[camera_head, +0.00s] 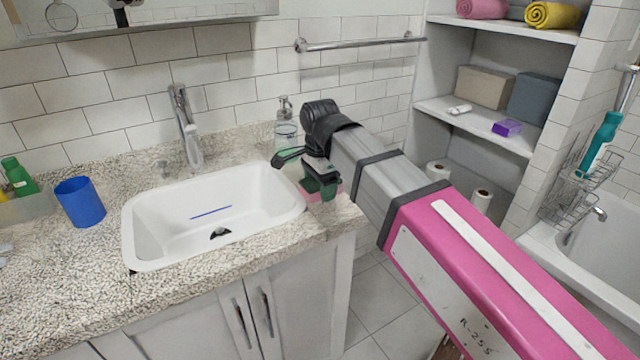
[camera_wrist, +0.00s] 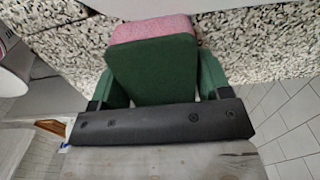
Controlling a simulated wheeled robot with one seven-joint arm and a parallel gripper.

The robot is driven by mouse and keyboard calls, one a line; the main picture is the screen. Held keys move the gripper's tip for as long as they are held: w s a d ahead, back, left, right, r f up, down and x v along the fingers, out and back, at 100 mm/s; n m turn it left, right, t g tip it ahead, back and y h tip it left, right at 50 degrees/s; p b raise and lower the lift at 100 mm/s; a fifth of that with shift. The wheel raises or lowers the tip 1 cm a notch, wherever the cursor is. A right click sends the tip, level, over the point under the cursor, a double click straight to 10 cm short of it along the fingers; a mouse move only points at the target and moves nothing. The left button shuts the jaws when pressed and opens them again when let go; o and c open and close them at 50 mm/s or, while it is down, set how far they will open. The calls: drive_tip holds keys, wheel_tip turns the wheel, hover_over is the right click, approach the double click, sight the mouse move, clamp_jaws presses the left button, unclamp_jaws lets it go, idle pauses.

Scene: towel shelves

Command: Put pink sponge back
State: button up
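The pink sponge (camera_wrist: 160,29) has a pink layer and a thick green layer. In the wrist view it fills the space between the two green fingers of my gripper (camera_wrist: 165,78), its green side towards the camera. No clear gap shows beside it, but I cannot tell whether the fingers press on it. In the head view my gripper (camera_head: 320,180) is at the counter's right end, just right of the sink. A little of the sponge's pink (camera_head: 309,194) shows below the fingers; the rest is hidden. I cannot tell whether it touches the counter.
The white sink (camera_head: 165,222) is set in the speckled counter (camera_head: 185,275). A soap dispenser (camera_head: 286,130) stands behind my gripper, a blue cup (camera_head: 80,202) at the left. Shelves (camera_head: 470,122) with towels, boxes and a purple block (camera_head: 507,128) are at the right, beside the bathtub (camera_head: 585,245).

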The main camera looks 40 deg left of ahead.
drive_tip(key=shift+o, duration=0.9)
wheel_tip(320, 180, up, 12)
drive_tip(key=shift+r, duration=0.15)
